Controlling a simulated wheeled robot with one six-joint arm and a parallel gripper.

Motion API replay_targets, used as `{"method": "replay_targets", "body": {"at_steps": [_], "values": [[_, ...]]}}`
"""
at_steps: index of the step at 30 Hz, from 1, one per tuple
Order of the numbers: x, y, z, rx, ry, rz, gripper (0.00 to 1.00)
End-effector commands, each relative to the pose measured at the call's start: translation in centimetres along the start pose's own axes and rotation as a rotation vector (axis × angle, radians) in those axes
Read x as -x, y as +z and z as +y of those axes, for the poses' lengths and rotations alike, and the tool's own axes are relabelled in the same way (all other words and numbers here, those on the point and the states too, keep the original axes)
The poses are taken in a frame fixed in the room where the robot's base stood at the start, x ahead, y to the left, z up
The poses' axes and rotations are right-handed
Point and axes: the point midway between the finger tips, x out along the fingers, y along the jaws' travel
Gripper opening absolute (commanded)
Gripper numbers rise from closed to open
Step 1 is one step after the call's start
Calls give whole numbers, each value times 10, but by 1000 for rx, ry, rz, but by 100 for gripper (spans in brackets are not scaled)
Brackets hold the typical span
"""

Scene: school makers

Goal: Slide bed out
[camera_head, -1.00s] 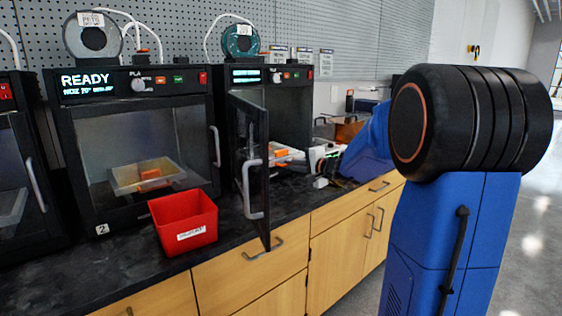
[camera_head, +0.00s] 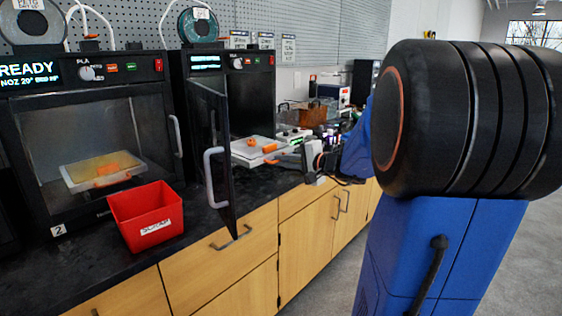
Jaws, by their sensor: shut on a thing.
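The bed (camera_head: 247,155) is a pale plate with small orange pieces on it. It sticks out of the front opening of the right-hand 3D printer (camera_head: 232,90). That printer's dark door (camera_head: 222,165) stands open, to the left of the bed. My gripper (camera_head: 291,154) is at the right front edge of the bed, beside an orange part there, and is shut on the bed's front. The fingertips are small and partly hard to make out.
A red scrap bin (camera_head: 145,215) stands on the black counter in front of the closed left printer (camera_head: 90,130). Wooden drawers with handles lie below the counter edge. A brown box (camera_head: 312,115) and other equipment stand beyond my gripper.

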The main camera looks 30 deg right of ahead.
Motion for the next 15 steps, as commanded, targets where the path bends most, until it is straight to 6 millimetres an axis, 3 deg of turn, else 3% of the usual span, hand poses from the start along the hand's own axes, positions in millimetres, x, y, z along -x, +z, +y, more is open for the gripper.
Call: {"method": "replay_targets", "body": {"at_steps": [5, 6, 8, 15], "values": [[2, 1, 5, -2, 7, 1, 0], [2, 1, 5, -2, 8, 1, 12], [2, 0, 5, -2, 7, 2, 26], [1, 0, 3, -1, 5, 1, 26]]}}
